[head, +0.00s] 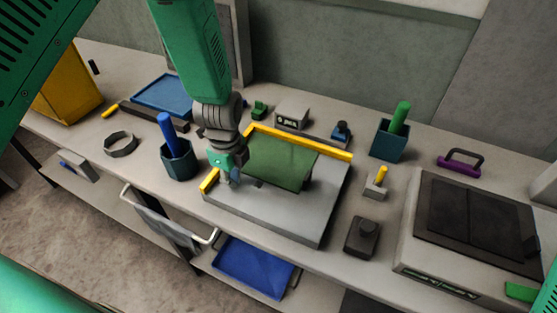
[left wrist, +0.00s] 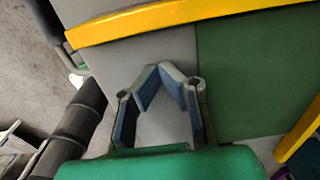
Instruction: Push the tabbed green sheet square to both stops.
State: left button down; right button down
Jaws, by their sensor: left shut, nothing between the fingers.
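The green sheet (head: 280,161) lies on the grey block (head: 290,212), near the long yellow back stop (head: 305,143). The short yellow left stop (head: 209,181) is partly hidden behind my left gripper (head: 229,176). In the left wrist view the sheet (left wrist: 255,75) reaches close to a yellow stop (left wrist: 180,20) along the top; I cannot tell if they touch. Another yellow stop (left wrist: 302,133) shows at lower right. My left gripper (left wrist: 167,72) is shut and empty, over bare grey block left of the sheet. The sheet's tab is not clear. My right gripper is not in view.
A dark blue cup (head: 178,163) with a blue stick stands left of the block. A teal cup (head: 389,142) with a green stick is behind right. A small grey block with a yellow peg (head: 376,186) and a dark knobbed block (head: 362,238) stand to the right.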

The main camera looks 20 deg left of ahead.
pick_arm(q)
jog(key=shift+w, duration=0.15)
jog(key=shift+w+d, duration=0.1)
jog(key=shift+w, duration=1.1)
jog(key=shift+s, duration=0.15)
jog(key=shift+s+r+p, duration=0.1)
jog(key=shift+s+p, duration=0.3)
jog(key=shift+p, duration=0.05)
notch_tip(320, 180, up, 8)
jog(key=p, duration=0.7)
